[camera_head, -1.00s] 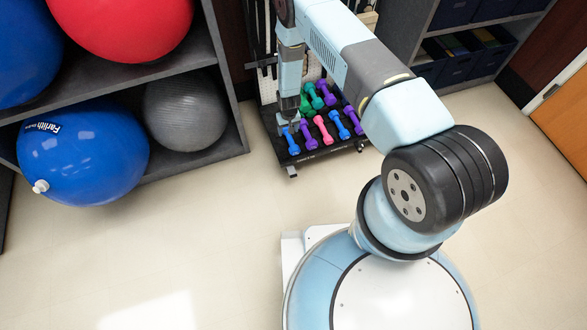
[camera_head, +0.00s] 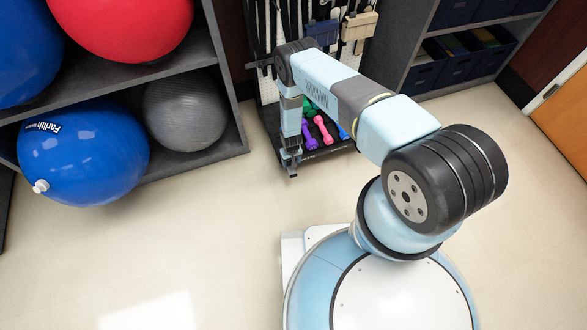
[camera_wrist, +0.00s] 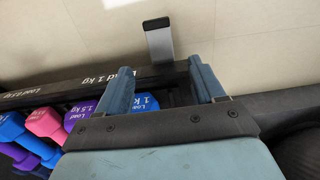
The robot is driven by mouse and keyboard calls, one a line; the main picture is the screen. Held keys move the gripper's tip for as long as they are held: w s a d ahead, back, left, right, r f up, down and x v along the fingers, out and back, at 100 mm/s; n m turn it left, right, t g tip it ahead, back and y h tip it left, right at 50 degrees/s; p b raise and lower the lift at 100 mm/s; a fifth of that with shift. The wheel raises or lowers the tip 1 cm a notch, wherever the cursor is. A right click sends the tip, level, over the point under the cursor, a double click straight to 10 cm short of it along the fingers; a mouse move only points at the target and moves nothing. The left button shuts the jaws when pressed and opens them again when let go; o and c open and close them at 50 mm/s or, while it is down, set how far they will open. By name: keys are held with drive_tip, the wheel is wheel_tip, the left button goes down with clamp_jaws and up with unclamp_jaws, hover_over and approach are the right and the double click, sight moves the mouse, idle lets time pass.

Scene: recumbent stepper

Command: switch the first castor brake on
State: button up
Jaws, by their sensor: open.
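The dumbbell rack's low black base (camera_head: 335,148) stands at the back, with white weight labels along its edge in the wrist view (camera_wrist: 60,88). A grey, flat lever (camera_wrist: 160,42) with a dark end sticks out past that edge over the floor. It looks like the castor brake; its on or off state cannot be told. My gripper (camera_head: 291,158) points down at the rack's front left corner. In the wrist view my gripper (camera_wrist: 161,66) is open and empty, its two blue fingers apart. The lever appears between and just beyond the fingertips; contact cannot be told. My gripper hides most of the castor in the head view.
Several coloured dumbbells (camera_head: 312,135) lie on the rack close to my gripper. A shelf with a blue ball (camera_head: 85,155) and a grey ball (camera_head: 185,110) stands to the left. The floor (camera_head: 190,230) in front is clear.

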sight(292, 170)
drive_tip(key=shift+f, duration=3.8)
drive_tip(key=shift+c, duration=0.4)
clamp_jaws()
